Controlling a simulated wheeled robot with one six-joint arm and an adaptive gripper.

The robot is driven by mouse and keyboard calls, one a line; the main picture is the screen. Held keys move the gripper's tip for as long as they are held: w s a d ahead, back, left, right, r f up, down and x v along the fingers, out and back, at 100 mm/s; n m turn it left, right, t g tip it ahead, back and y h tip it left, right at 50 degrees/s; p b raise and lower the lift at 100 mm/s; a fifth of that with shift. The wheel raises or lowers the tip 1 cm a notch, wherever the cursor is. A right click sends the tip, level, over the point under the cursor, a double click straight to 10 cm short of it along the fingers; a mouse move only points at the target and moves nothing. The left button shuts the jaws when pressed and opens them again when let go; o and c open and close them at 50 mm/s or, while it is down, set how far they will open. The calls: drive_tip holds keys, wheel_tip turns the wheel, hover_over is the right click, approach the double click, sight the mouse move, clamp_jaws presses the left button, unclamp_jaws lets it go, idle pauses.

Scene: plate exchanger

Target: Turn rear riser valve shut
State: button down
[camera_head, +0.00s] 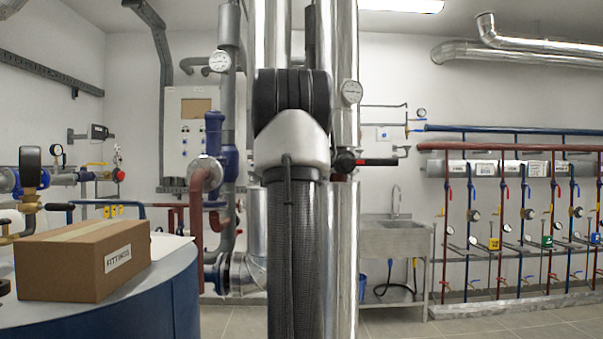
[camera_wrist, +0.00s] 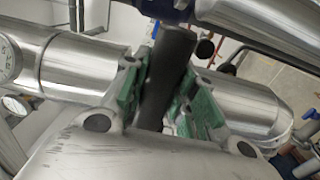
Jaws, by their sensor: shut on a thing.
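In the wrist view my gripper (camera_wrist: 163,92) has its green-padded fingers on both sides of a dark, bar-like valve handle (camera_wrist: 172,58) and is shut on it. The handle's far end sticks out beyond the fingers towards the top of the picture. Its pivot and valve body cannot be made out. In the head view my arm covers the middle, and the gripper and the gripped handle are hidden behind it.
Shiny pipes (camera_wrist: 85,65) run close to both fingers in the wrist view. A cardboard box (camera_head: 85,262) sits on a round blue-sided table at the left. Gauges and a blue-and-red pipe stand left of my arm. A sink (camera_head: 395,240) and a manifold wall are behind at right.

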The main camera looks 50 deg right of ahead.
drive_tip(key=shift+r+n, duration=0.3)
drive_tip(key=shift+r, duration=0.15)
drive_tip(key=c, duration=1.1)
unclamp_jaws()
drive_tip(key=shift+a, duration=0.1)
drive_tip(key=shift+f, duration=0.15)
drive_tip(key=v, duration=1.2)
